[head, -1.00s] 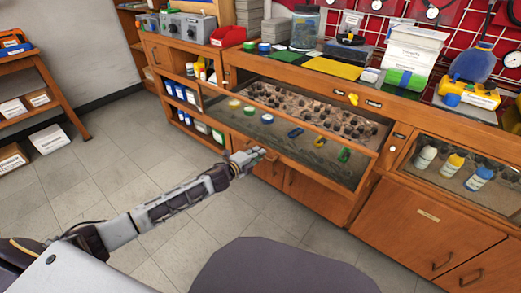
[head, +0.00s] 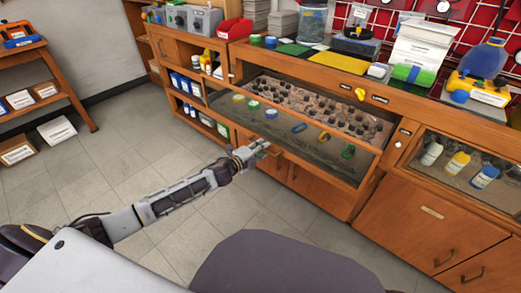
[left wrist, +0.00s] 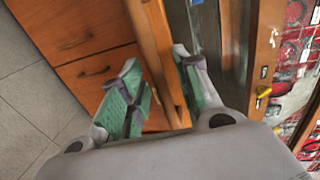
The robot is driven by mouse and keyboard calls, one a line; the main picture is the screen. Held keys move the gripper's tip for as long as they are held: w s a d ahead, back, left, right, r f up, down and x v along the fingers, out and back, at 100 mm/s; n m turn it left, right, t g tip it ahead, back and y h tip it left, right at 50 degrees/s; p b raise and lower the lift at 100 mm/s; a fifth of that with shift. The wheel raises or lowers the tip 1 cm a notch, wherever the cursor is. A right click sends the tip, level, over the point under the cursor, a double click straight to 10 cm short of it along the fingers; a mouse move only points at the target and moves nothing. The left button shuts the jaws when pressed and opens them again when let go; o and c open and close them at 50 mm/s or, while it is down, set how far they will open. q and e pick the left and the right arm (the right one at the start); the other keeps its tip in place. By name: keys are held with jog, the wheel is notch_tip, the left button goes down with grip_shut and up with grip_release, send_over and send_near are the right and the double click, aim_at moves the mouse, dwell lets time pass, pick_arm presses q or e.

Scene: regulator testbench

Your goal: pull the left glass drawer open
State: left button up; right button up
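The left glass drawer (head: 290,118) is in the main wooden cabinet. Its front stands out from the cabinet face, so it appears partly open. Dark stones lie inside, with coloured ring-like pieces in a row nearer the front. My left gripper (head: 262,150) is at the wooden lower front edge of this drawer. In the left wrist view the left gripper (left wrist: 158,85) has its two green-padded fingers apart, with a wooden rail (left wrist: 153,40) between or just beyond them. I cannot tell whether the pads touch it. The drawer's handle is not clearly visible. My right gripper is not in view.
The right glass compartment (head: 460,165) with several bottles looks shut. Wooden doors (head: 320,190) lie below the left drawer. Mats and a scale-like device (head: 348,52) stand on the countertop. A shelf cart (head: 35,75) is at far left.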

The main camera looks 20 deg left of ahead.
pick_arm(q)
jog(key=shift+s+a, duration=0.1)
jog(key=shift+s, duration=0.1)
jog(key=v, duration=1.1)
jog(key=shift+s, duration=0.25)
dwell(0.7)
jog(key=shift+r, duration=0.15)
jog(key=shift+s, duration=0.1)
dwell(0.5)
